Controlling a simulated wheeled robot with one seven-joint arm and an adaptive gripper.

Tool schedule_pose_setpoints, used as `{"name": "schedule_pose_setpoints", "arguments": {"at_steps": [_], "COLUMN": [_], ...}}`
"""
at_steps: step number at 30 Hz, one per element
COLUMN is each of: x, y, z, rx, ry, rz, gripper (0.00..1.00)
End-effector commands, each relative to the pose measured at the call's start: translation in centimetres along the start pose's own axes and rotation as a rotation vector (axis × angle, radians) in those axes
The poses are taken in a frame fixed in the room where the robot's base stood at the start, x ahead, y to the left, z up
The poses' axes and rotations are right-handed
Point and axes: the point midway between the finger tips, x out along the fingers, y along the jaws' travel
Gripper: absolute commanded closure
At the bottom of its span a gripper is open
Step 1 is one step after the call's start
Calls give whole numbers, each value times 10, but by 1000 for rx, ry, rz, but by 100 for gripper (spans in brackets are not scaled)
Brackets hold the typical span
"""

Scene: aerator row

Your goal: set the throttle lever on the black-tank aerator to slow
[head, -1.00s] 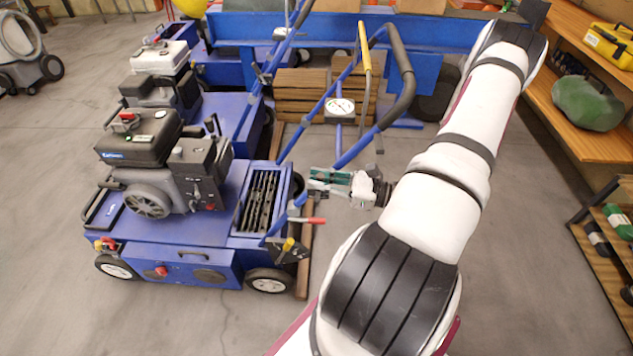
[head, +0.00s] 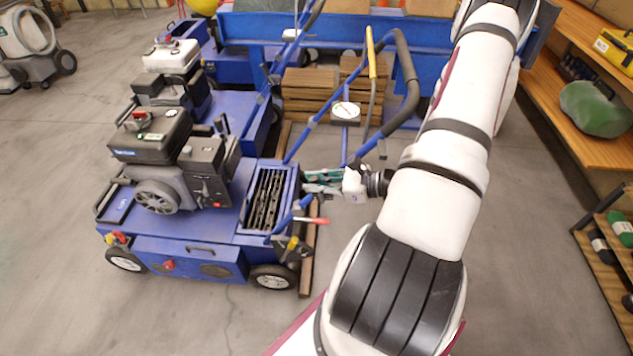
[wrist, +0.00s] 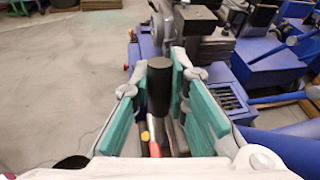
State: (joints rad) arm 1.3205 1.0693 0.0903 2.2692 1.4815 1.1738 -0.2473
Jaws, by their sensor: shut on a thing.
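The black-tank aerator (head: 205,230) is a blue machine with a black tank (head: 150,135) on its engine, in the middle left of the head view. My gripper (head: 308,183) is at its right rear, by the blue handle bars. In the wrist view my gripper (wrist: 166,70) has its teal pads around an upright black cylindrical grip (wrist: 160,88), which looks like the throttle lever's. In the head view the pads and bars hide this grip. No slow marking is readable. A red-tipped lever (head: 310,220) and a yellow-tipped lever (head: 293,243) sit just below my gripper.
A white-tank aerator (head: 172,58) stands behind. Wooden shelves (head: 560,110) line the right side. The floor (head: 60,240) at the left is clear.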

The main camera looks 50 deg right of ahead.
Motion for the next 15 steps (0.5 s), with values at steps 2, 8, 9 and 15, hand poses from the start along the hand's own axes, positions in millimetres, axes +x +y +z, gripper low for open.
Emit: {"name": "schedule_pose_setpoints", "arguments": {"at_steps": [2,8,9,15], "x": [0,0,0,0], "y": [0,0,0,0], "z": [-1,0,0,0], "rx": [1,1,1,1], "ry": [1,1,1,0], "rz": [1,1,1,1], "gripper": [100,75,75,75]}}
